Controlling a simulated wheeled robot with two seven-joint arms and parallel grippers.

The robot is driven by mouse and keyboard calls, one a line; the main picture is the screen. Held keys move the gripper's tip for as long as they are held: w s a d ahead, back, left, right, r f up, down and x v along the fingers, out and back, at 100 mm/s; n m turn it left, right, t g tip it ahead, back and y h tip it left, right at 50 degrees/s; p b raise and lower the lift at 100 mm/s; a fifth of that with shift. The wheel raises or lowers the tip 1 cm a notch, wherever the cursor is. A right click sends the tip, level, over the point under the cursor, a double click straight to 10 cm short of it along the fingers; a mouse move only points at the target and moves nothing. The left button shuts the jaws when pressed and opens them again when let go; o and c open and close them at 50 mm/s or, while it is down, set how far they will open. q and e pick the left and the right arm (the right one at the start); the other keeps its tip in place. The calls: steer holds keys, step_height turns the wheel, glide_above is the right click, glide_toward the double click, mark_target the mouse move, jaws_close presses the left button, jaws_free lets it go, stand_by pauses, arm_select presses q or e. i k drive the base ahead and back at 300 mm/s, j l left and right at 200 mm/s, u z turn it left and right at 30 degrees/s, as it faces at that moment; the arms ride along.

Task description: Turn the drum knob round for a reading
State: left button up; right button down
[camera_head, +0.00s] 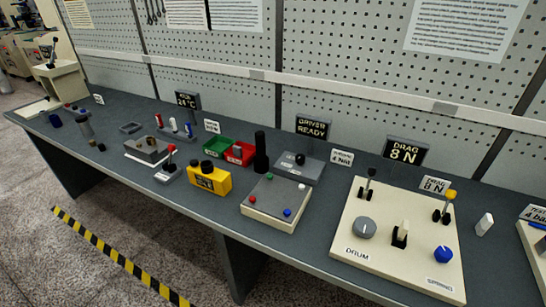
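A cream panel (355,262) lies on the grey bench at the right. Its front left holds a grey round knob (364,228) just above the printed word DRUM. The same panel carries a black-tipped lever (369,183), a white-tipped lever (401,234), a yellow-tipped lever (446,205) and a blue knob (443,254). Behind it a dark display (404,151) reads DRAG 8 N, and a small card (434,186) also reads DRAG 8 N. Neither of my grippers shows in the head view.
Left of the panel stand a cream box with coloured buttons (262,213), a grey box (300,168), a black cylinder (261,152) and a yellow box (215,182). A white block (484,224) is right of the panel. A pegboard wall (350,60) closes the back.

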mark_target(365, 228)
steer(key=z, duration=0.4)
steer(key=j+z, duration=0.1)
steer(key=z, duration=0.3)
steer(key=j+z, duration=0.1)
steer(key=z, duration=0.7)
steer(key=i+j, duration=0.05)
steer(key=j, duration=0.05)
